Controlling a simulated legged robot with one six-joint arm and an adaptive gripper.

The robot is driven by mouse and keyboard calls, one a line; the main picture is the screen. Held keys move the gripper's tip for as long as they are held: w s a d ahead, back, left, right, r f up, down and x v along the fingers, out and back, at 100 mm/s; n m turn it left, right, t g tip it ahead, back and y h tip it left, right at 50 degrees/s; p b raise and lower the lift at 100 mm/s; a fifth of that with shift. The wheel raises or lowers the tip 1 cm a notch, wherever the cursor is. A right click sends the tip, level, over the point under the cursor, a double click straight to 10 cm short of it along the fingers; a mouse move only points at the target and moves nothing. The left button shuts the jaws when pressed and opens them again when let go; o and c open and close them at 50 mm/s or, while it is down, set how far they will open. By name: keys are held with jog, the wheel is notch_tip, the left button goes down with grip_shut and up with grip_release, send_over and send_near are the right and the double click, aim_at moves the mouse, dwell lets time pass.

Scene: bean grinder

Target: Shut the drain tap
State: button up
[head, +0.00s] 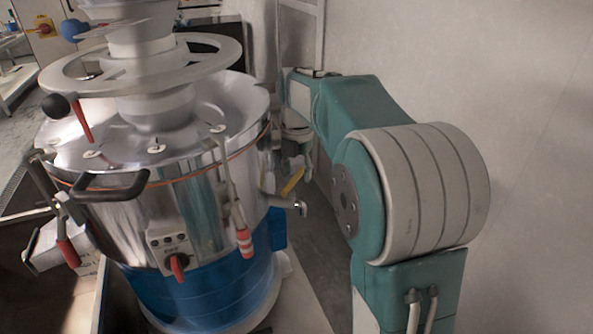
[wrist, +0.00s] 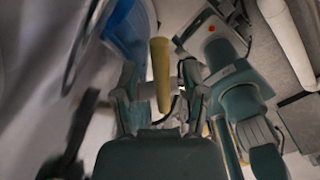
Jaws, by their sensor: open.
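The drain tap (head: 286,203) is a short metal pipe sticking out from the right side of the steel grinder drum, low down. Its yellow handle (head: 293,180) slants up to the right beside the drum in the head view. My gripper (head: 298,153) hangs just above the handle, pointing down. In the wrist view the yellow handle (wrist: 160,62) appears between the two open fingers of my gripper (wrist: 159,80), with a gap visible on both sides. Whether either finger touches it cannot be told. The tap's pipe is not clear in the wrist view.
The grinder (head: 190,215) has a steel drum on a blue base (head: 200,290). Red-handled clamps, such as one (head: 244,240) on the drum's front, stick out around it. A switch box (head: 170,250) sits lower front. A pale wall (head: 450,70) stands at the right.

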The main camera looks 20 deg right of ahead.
aim_at(297, 173)
notch_tip(297, 173, up, 12)
jog(key=shift+f, duration=0.15)
dwell(0.3)
